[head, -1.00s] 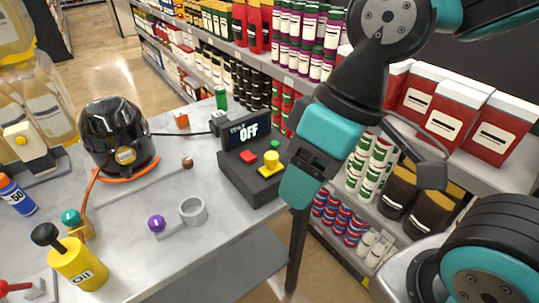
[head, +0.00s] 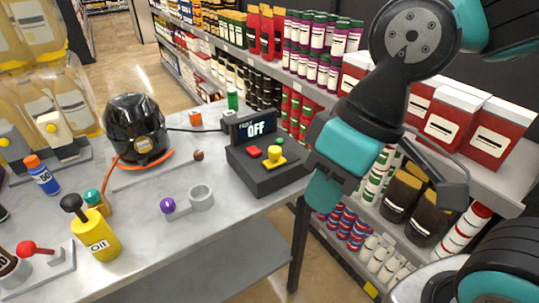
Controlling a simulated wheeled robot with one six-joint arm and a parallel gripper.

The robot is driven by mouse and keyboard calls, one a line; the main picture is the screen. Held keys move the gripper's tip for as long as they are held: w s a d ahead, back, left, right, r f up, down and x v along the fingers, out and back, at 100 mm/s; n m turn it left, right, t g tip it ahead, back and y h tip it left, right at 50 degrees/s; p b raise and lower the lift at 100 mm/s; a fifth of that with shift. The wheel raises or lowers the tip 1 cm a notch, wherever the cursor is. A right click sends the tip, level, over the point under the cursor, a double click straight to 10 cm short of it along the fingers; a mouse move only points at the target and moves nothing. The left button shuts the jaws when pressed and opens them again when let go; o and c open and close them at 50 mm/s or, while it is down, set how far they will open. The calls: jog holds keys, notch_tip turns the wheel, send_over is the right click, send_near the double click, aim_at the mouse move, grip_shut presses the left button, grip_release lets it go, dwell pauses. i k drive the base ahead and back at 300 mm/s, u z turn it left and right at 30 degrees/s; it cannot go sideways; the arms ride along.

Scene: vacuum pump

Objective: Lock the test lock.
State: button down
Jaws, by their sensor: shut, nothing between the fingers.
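A dark control box (head: 262,172) with a tilted screen (head: 251,128) stands at the right end of the table. The screen reads "OFF" under a smaller, blurred word. On its top are a red button (head: 253,151) and a yellow part with an upright knob (head: 274,156), which looks like the test lock. How the lock is set is hard to tell. My gripper (head: 317,202) is shut and empty. It points down, to the right of the box in the picture and apart from the yellow part.
A purple-knobbed lever (head: 167,205) by a grey ring (head: 201,197), a yellow oil can (head: 98,237), a black round pump (head: 136,130) and a red-handled valve (head: 27,249) are on the table (head: 180,250). Stocked shelves (head: 460,150) stand close behind my arm.

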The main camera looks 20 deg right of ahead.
aim_at(275, 159)
jog(key=k, duration=0.25)
jog(key=u, duration=0.75)
jog(key=i, duration=0.6)
jog(key=z, duration=0.3)
